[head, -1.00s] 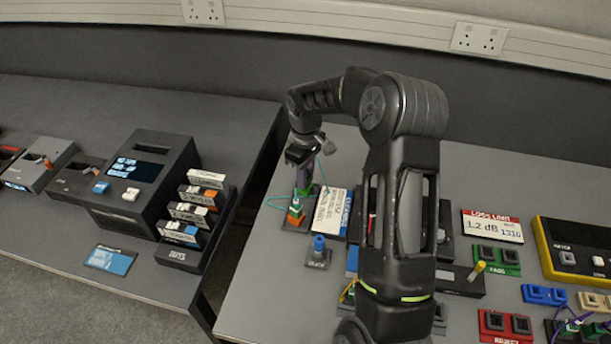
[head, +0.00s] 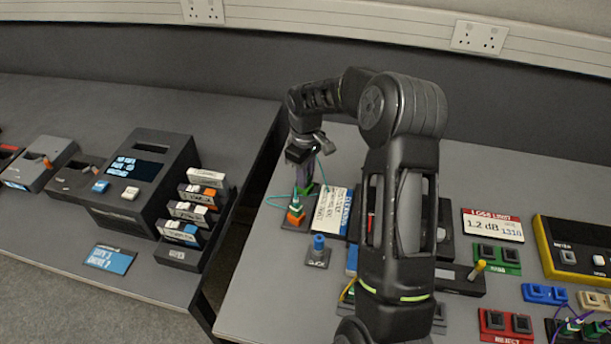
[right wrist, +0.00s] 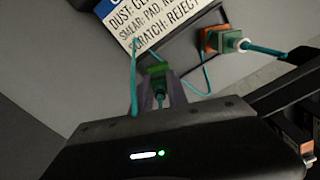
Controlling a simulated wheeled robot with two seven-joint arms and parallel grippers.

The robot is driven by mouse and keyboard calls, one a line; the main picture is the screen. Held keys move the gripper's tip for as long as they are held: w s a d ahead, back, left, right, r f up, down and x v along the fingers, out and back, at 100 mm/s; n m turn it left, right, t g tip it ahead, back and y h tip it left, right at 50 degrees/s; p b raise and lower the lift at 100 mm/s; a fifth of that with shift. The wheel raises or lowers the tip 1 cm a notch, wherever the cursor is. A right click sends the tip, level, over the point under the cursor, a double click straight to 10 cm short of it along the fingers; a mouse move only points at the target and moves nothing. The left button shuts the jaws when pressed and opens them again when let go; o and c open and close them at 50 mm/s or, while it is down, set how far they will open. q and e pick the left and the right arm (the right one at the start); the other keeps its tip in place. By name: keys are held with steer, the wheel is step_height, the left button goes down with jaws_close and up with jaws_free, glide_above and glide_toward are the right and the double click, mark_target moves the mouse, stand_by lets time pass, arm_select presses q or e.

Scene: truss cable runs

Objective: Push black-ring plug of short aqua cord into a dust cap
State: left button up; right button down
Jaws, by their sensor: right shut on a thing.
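My right gripper (head: 304,178) points down at the far left of the right-hand bench. In the right wrist view its fingers (right wrist: 157,92) are closed around a small plug (right wrist: 158,86) with a black ring and an aqua cord (right wrist: 158,105). A green piece (right wrist: 155,69) sits at the plug's far end; I cannot tell how deep the plug sits in it. The cord's other plug, green with a white ring (right wrist: 231,40), stands in an orange cap (right wrist: 212,40), also visible in the head view (head: 296,217). My left gripper is not in view.
A white text card (head: 331,212) lies right of the gripper. A blue-topped post (head: 318,243) stands in front. A yellow-edged box (head: 575,252) and green and red twin blocks are farther right. My right arm hides the bench middle.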

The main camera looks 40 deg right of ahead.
steer(key=c, duration=1.2)
jaws_free()
steer(key=shift+r+p, duration=1.6)
steer(key=shift+r, duration=0.9)
steer(key=shift+r, duration=0.1)
steer(key=shift+r+p, duration=1.3)
steer(key=shift+r, duration=0.65)
